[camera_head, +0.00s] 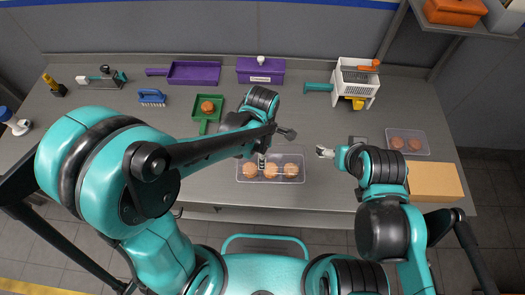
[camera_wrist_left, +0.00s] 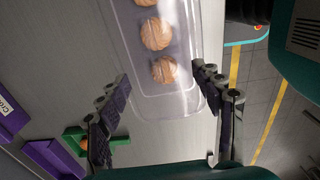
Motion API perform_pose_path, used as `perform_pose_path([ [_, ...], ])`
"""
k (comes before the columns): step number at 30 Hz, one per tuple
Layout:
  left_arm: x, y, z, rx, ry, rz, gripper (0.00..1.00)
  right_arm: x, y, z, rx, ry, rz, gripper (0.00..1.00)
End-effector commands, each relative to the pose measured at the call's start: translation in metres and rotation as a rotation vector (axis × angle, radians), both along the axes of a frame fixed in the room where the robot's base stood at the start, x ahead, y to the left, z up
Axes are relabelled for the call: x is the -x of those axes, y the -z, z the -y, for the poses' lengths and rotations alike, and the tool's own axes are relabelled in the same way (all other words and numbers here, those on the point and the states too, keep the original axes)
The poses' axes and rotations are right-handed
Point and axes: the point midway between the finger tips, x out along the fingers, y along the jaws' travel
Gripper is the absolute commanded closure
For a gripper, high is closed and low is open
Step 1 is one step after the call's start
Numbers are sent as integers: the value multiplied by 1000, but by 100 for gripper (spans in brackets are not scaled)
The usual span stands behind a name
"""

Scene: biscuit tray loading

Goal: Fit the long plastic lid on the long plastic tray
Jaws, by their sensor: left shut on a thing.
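The long clear plastic tray (camera_head: 298,176) lies near the table's front edge with three round biscuits (camera_head: 271,170) in a row. The wrist view shows its end (camera_wrist_left: 192,25) and biscuits (camera_wrist_left: 156,34) too. My left gripper (camera_head: 275,149) is over the tray, its fingers wide apart across the tray's width in the wrist view (camera_wrist_left: 160,76). It is shut on the clear long lid (camera_wrist_left: 166,104), which is over the tray and hard to tell from it. I cannot tell whether the lid is seated. My right gripper (camera_head: 326,152) is right of the tray, apart from it; its jaws are unclear.
A shorter clear tray with biscuits (camera_head: 420,150) and a cardboard box (camera_head: 436,181) are at the right.

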Motion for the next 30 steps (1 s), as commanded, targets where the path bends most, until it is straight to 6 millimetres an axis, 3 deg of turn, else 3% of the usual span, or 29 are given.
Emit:
perform_pose_path([
  [30,0,55,0,0,0,0,44,0,49,0,0,0,0,21],
])
